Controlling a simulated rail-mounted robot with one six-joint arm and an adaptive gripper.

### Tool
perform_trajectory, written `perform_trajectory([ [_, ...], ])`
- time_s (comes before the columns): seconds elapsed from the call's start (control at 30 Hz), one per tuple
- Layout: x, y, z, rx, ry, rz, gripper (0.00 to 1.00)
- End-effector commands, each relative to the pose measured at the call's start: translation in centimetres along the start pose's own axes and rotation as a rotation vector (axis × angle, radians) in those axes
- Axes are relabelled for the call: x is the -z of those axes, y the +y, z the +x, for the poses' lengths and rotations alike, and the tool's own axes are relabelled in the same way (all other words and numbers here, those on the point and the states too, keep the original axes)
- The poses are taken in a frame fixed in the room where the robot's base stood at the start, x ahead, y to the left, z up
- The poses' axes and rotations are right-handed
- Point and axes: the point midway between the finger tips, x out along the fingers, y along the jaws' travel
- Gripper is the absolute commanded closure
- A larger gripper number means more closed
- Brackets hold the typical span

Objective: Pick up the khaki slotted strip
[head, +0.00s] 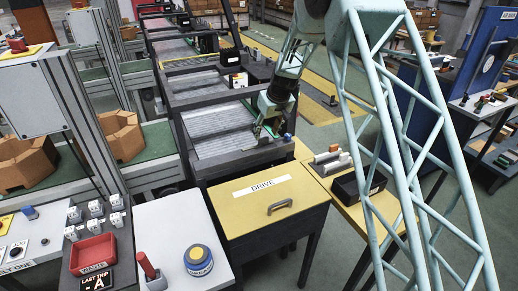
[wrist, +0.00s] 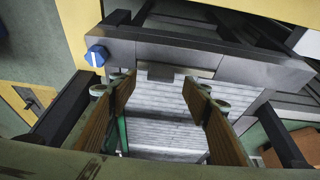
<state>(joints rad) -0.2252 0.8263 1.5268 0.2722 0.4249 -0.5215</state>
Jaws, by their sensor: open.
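My gripper (wrist: 160,84) is open, with its two brown-padded fingers wide apart and nothing between them. In the wrist view, a narrow khaki-grey strip (wrist: 196,72) with a dark gap near its middle lies along the dark frame's edge; it looks like the slotted strip. It lies just beyond the fingertips, roughly centred between them. I cannot tell whether the fingers are level with it. In the head view my gripper (head: 266,130) is low over the near end of the ribbed metal bed, and the strip cannot be made out there.
A blue knob (wrist: 96,56) sits on the dark frame (wrist: 235,60), left of the fingers. The ribbed bed (head: 218,117) stretches behind. A yellow desk marked DRIVE (head: 250,226) stands in front, and a black bin (head: 355,186) with small blocks beside it stands to the right.

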Motion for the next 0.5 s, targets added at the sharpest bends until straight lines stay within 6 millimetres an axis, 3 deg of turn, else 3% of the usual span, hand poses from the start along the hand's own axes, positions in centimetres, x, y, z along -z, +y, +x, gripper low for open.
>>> perform_trajectory([
  [0.27, 0.0, 0.0, 0.1, 0.0, 0.0, 0.0, 0.56],
  [0.5, 0.1, -0.1, 1.6, 0.0, -0.001, 0.0, 0.56],
])
